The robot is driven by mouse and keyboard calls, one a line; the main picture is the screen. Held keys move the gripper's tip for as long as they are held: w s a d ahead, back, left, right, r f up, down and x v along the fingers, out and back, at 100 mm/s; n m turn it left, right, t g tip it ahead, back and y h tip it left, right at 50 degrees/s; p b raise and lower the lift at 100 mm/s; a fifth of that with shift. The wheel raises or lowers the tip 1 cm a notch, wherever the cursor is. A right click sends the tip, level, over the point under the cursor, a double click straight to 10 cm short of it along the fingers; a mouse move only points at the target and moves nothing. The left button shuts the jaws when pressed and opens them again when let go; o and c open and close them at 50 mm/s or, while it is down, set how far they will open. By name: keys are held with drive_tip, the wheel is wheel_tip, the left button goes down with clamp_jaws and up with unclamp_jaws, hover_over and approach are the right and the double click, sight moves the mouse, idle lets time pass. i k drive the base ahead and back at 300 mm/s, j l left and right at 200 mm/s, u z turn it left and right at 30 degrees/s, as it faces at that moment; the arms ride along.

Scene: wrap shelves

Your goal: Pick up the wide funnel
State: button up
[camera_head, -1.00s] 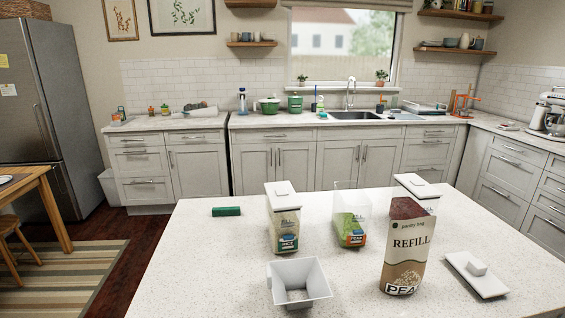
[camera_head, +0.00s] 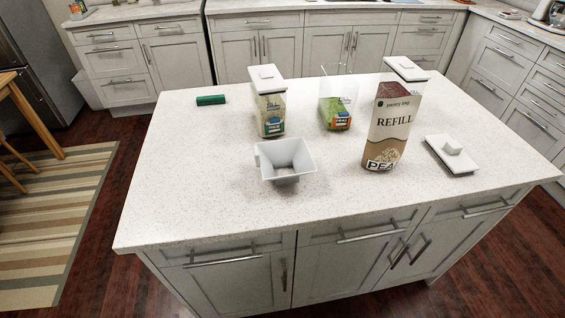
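The wide funnel (camera_head: 285,160) is a white, square-mouthed, tapering piece with a small tab on its left rim. It stands mouth up on the speckled white island top (camera_head: 190,190), near the front middle. A lidded container with green labels (camera_head: 271,108) stands just behind it, and the tall refill bag (camera_head: 390,128) stands to its right. Nothing touches the funnel that I can see. My gripper is not in view.
An open clear container (camera_head: 337,108) and another white-lidded container (camera_head: 405,70) stand behind. A loose white lid (camera_head: 451,154) lies at the right, a green cylinder (camera_head: 211,100) at the back left. The island's front and left surface is clear; cabinet handles protrude below.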

sight(270, 155)
drive_tip(key=i+l+u, duration=0.5)
drive_tip(key=l+u, duration=0.25)
